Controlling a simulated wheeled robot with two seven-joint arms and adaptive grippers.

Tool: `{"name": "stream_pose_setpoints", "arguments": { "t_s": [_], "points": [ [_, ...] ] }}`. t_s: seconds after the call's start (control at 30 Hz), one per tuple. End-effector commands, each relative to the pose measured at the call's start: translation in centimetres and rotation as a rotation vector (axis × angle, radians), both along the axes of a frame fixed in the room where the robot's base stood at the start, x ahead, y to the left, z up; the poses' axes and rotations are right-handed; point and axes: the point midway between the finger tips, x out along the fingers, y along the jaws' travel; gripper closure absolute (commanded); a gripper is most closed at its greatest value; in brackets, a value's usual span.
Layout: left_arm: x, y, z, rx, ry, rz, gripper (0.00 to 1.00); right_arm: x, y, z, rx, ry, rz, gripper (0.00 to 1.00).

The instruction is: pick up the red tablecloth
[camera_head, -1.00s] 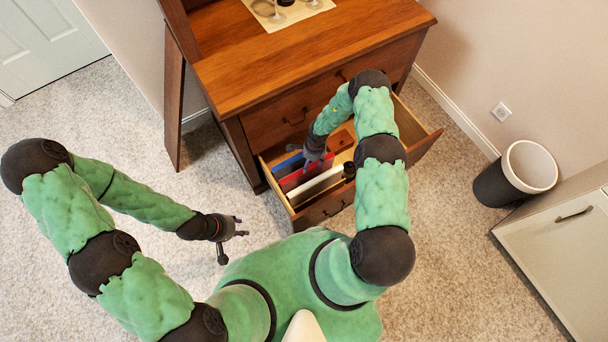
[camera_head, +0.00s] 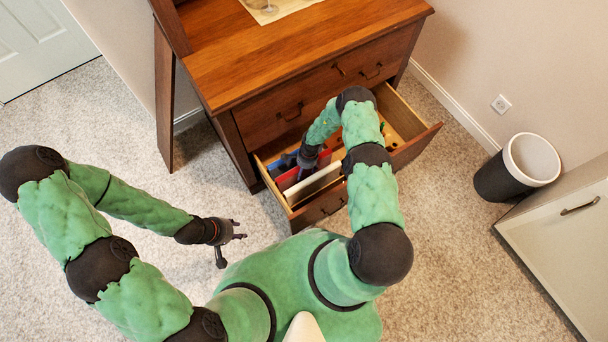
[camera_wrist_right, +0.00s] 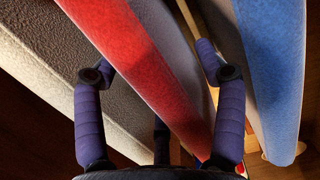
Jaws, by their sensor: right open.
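The red tablecloth (camera_head: 288,180) stands folded on edge in the open drawer, between a blue cloth and a white one. In the right wrist view the red tablecloth (camera_wrist_right: 150,62) runs as a long edge between the two fingers of my right gripper (camera_wrist_right: 160,72). The fingers are open, one on each side of it, and I cannot tell whether they touch it. In the head view my right gripper (camera_head: 307,160) is down in the drawer, partly hidden by its own wrist. My left gripper (camera_head: 234,240) is open and empty above the carpet, left of the drawer.
The blue cloth (camera_wrist_right: 272,70) is close to the right finger, and a dark grey cloth (camera_wrist_right: 60,55) lies left of the left finger. The drawer (camera_head: 405,152) has wooden walls around the cloths. A waste bin (camera_head: 520,168) stands right; carpet is clear at left.

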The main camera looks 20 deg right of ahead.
Motion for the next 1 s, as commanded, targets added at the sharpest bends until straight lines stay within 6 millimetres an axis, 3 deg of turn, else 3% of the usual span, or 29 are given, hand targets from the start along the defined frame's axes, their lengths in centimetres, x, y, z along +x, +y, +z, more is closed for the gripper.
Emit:
{"name": "stream_pose_setpoints", "arguments": {
  "t_s": [0.13, 0.3, 0.4, 0.77, 1.0],
  "points": [
    [0.0, 0.0, 0.1, 0.0, 0.0, 0.0, 0.6, 0.0, 0.0, 0.1, 0.0, 0.0, 0.0, 0.29],
    [0.0, 0.0, 0.1, 0.0, 0.0, 0.0, 0.6, 0.0, 0.0, 0.1, 0.0, 0.0, 0.0, 0.77],
    [0.0, 0.0, 0.1, 0.0, 0.0, 0.0, 0.6, 0.0, 0.0, 0.1, 0.0, 0.0, 0.0, 1.0],
    [0.0, 0.0, 0.2, 0.0, 0.0, 0.0, 0.6, 0.0, 0.0, 0.5, 0.0, 0.0, 0.0, 1.0],
    [0.0, 0.0, 1.8, 0.0, 0.0, 0.0, 0.6, 0.2, -0.1, 4.1, -0.001, -0.003, 0.001, 1.0]
  ]
}}
